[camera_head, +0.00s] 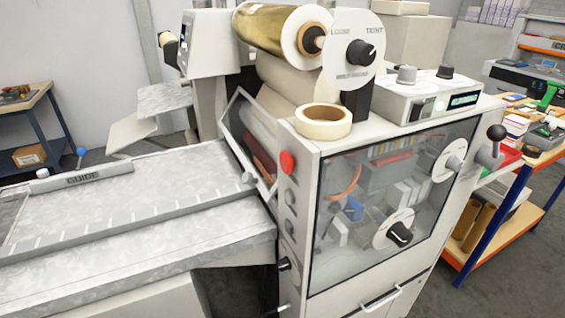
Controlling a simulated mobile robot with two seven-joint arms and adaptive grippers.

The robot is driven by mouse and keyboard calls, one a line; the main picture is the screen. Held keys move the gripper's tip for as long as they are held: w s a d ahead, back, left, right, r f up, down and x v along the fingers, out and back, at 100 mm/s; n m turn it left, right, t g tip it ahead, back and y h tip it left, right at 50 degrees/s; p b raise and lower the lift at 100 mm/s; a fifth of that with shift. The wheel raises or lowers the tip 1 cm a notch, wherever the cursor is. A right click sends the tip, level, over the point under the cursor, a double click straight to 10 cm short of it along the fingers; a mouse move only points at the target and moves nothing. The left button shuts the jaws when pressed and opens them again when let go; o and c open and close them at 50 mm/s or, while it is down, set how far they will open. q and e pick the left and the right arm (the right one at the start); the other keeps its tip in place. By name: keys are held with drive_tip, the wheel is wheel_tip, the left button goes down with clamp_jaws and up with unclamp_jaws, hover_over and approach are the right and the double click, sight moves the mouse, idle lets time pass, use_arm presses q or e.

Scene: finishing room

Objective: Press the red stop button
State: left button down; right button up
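The red stop button (287,162) is a round red knob on the narrow front face of the white machine (299,240), near its top left corner. It sits to the left of the clear side window and is fully visible. Neither of my grippers shows in the head view, and nothing touches the button.
A roll of tape (323,121) lies on the machine's top edge near the button. A grey feed table (120,215) with a guide bar (83,178) extends left. A gold film roll (270,27) is above. An orange-edged shelf cart (513,205) stands at right.

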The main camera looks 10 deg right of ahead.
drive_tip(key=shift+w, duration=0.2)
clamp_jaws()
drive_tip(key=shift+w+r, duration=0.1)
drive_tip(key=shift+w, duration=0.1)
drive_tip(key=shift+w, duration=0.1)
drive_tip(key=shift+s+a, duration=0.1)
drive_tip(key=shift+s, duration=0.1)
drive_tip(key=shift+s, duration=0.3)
